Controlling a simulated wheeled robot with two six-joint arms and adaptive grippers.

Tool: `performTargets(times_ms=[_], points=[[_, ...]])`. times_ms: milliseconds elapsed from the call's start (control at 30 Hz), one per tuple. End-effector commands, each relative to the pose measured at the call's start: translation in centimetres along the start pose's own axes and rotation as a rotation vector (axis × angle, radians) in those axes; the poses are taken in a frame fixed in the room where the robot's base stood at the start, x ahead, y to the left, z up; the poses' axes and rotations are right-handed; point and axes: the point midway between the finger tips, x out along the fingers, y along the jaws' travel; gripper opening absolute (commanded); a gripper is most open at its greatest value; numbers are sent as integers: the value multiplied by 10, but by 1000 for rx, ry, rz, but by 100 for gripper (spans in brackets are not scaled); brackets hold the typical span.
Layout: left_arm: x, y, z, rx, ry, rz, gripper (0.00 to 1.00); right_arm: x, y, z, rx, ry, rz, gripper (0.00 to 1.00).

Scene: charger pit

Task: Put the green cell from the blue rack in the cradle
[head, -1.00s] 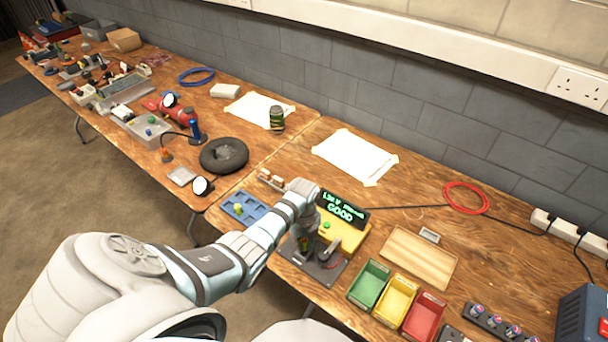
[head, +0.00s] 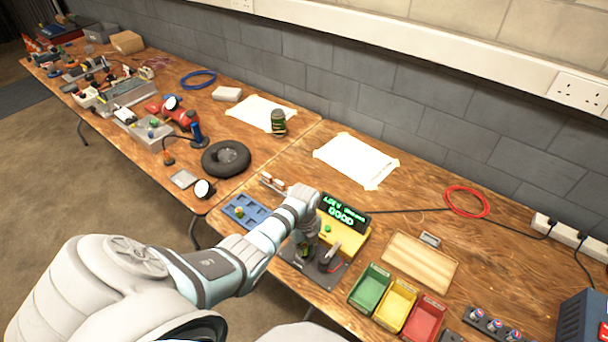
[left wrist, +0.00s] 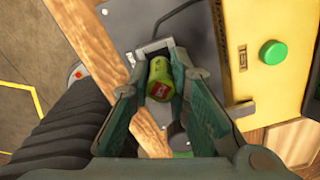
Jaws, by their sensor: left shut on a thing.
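My left gripper (left wrist: 155,85) is shut on a green cell (left wrist: 162,78) with a red mark on its end, seen in the left wrist view. In the head view the left gripper (head: 303,243) is low over the dark base plate (head: 325,279), in front of the yellow tester (head: 349,241). A grey bracket, apparently part of the cradle (left wrist: 157,47), shows right at the cell's far end. I cannot tell whether the cell is seated in it. My right gripper is out of view.
A lever (head: 331,257) stands on the plate beside the gripper. Green (head: 370,287), yellow (head: 396,301) and red (head: 424,318) bins and a wooden tray (head: 420,262) lie to the right. The tester has a green button (left wrist: 273,52) and a lit display (head: 343,211).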

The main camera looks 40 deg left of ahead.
Motion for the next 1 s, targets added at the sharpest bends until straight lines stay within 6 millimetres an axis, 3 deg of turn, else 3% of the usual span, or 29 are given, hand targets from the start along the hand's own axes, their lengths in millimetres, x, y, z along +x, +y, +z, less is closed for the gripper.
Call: performTargets(times_ms=[1000], points=[[18, 0, 0, 0, 0, 0, 0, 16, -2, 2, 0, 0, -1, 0]])
